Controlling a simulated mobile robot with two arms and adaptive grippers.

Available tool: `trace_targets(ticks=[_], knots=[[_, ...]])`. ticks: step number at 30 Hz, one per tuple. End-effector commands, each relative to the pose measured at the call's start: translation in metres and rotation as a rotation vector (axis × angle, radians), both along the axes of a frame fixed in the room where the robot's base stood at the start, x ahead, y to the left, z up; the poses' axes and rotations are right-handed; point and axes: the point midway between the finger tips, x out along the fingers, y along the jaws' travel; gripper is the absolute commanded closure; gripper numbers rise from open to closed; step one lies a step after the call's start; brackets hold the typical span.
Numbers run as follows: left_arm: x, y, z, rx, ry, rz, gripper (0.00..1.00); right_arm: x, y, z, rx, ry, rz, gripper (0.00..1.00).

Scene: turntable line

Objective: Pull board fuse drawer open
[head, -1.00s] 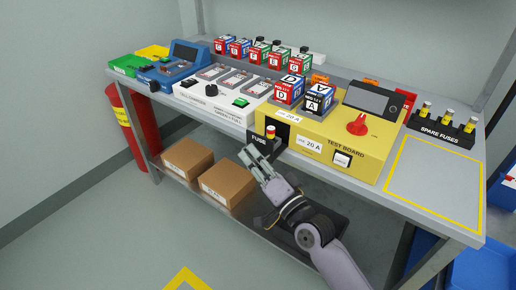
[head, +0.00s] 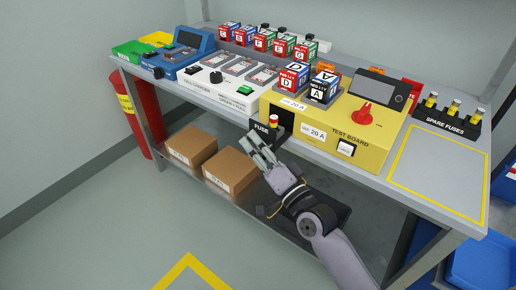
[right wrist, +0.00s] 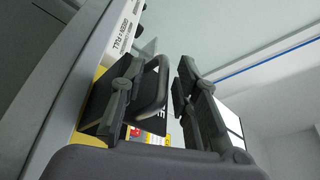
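The fuse drawer (head: 260,129) is black with a "FUSE" label, and stands out from the front of the yellow test board (head: 376,155). An upright fuse (head: 273,121) with a red top shows in it, and a dark opening is visible behind. My right gripper (head: 259,141) is just in front of the drawer. In the right wrist view its fingers are apart, and the drawer's dark handle (right wrist: 153,91) shows between them, nearer the left finger; I cannot tell whether they touch. My left gripper is not in view.
A white charger unit (head: 222,88) stands left of the test board. Spare fuses stand in a black rack (head: 447,123) at the right. Cardboard boxes (head: 231,171) lie on the shelf below. A yellow-outlined area (head: 436,172) on the bench is clear.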

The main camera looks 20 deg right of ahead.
Motion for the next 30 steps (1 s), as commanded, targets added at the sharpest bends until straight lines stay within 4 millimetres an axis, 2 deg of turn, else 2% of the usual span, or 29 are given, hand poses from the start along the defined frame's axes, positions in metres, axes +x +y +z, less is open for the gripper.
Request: trace_targets(ticks=[5, 18, 24, 30], knots=[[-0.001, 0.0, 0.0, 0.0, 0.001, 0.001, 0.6, -0.013, -0.005, -0.004, -0.002, 0.002, 0.001, 0.71], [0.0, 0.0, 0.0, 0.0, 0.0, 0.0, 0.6, -0.093, -0.034, -0.022, -0.003, 0.004, 0.002, 0.71], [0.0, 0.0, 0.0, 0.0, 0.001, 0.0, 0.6, -0.108, -0.04, -0.025, -0.002, 0.002, 0.001, 0.71], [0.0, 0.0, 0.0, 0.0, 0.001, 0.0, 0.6, -0.111, -0.041, -0.025, 0.0, 0.0, 0.0, 0.71]])
